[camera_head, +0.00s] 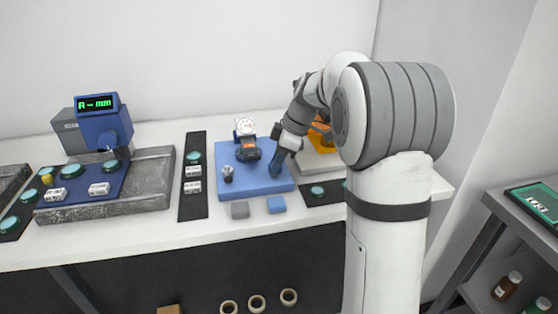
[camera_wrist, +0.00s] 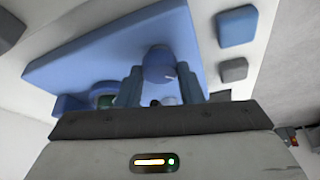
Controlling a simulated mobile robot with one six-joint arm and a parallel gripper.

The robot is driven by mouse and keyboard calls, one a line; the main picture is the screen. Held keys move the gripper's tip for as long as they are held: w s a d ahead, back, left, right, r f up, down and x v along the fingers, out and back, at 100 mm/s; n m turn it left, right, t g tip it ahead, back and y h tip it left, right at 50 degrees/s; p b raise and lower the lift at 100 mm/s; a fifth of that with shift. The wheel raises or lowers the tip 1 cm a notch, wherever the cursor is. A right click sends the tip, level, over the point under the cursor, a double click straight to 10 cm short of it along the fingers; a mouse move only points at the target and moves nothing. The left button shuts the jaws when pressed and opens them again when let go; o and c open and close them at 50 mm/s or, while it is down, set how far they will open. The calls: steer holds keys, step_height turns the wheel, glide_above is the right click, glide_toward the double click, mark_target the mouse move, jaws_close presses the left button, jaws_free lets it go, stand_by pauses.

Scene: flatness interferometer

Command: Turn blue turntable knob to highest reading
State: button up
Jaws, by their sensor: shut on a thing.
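The blue turntable knob (camera_wrist: 160,62) shows in the wrist view between the two blue fingers of my gripper (camera_wrist: 160,88), above a blue base plate (camera_wrist: 85,60). My gripper is shut on the knob. In the head view my gripper (camera_head: 279,160) reaches down at the right part of the blue base plate (camera_head: 262,187) and hides most of the knob. A round white dial gauge (camera_head: 245,127) stands at the back of the plate. Its reading is too small to tell.
A small metal knob (camera_head: 228,174) stands on the plate's left. A grey block (camera_head: 240,210) and a blue block (camera_head: 276,204) lie in front. A blue instrument with a green display (camera_head: 97,103) stands left. An orange-topped device (camera_head: 318,136) is close behind my gripper.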

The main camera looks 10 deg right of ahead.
steer(key=shift+f, duration=0.1)
steer(key=o, duration=1)
steer(key=shift+c, duration=0.2)
steer(key=w+v, duration=0.1)
steer(key=v, duration=0.6)
steer(key=shift+s+r+p, duration=0.4)
steer(key=shift+s+r, duration=0.05)
steer(key=shift+s, duration=0.05)
steer(key=shift+d, duration=0.15)
steer(key=s+a+m+h+p, duration=0.1)
steer(key=s+m+p, duration=0.3)
steer(key=s, duration=1)
steer(key=s+a+m+t+h+p, duration=0.1)
steer(key=s+m+h+p, duration=0.2)
steer(key=s+m, duration=0.7)
steer(key=s+p, duration=0.1)
steer(key=s, duration=0.3)
steer(key=shift+a+f+m, duration=0.25)
steer(key=shift+a+m, duration=0.05)
steer(key=shift+a, duration=0.05)
